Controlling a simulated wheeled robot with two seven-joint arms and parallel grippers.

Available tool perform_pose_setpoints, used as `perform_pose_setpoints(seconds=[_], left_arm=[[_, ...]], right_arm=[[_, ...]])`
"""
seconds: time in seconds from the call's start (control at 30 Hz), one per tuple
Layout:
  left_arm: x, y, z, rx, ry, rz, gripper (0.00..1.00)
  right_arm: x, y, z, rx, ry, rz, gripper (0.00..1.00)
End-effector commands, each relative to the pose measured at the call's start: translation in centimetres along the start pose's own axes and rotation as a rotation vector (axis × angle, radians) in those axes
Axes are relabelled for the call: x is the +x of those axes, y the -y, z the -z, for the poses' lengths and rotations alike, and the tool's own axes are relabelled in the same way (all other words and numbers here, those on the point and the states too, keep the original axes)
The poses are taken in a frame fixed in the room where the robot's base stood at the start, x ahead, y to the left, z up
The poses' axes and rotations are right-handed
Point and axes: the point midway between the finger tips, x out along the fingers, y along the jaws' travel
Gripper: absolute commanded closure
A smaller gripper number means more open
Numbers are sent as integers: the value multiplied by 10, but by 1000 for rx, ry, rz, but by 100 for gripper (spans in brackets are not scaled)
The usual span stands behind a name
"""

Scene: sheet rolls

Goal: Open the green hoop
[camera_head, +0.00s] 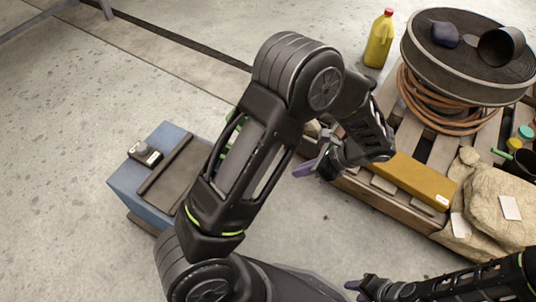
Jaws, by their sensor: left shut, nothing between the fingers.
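My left arm crosses the middle of the view and covers much of the scene. A small bit of green (232,116) shows at the left edge of that arm; it may be part of the green hoop, but the rest is hidden and I cannot tell its shape or whether it is open. My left gripper (308,168) is shut and empty, to the right of the green bit, over the floor by the pallet's left corner. My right gripper (360,289) is low at the bottom edge, away from the green bit; its finger gap is unclear.
A wooden pallet (386,200) at right carries a hose coil (440,115) under a round dark-topped drum (470,62), a yellow box (412,180) and tan sacks (495,205). A yellow bottle (379,40) stands behind. A blue box (130,185) sits left. Floor at far left is clear.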

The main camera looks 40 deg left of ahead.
Motion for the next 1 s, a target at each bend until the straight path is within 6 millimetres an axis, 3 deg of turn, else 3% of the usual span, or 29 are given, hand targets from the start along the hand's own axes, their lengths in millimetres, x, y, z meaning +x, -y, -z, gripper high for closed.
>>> perform_pose_setpoints(seconds=[0.1,0.2,0.67,0.87,1.0], left_arm=[[2,2,1,172,-4,11,100],[2,3,2,233,-5,12,100],[7,3,2,240,-3,9,100],[30,3,2,240,-2,8,100],[56,3,3,239,-2,7,100]], right_arm=[[0,0,-1,1,2,-1,64],[0,-1,-1,1,2,-1,64],[2,-1,0,1,0,-1,64],[8,-5,2,4,-4,-3,64],[16,-10,4,7,-9,-6,64]])
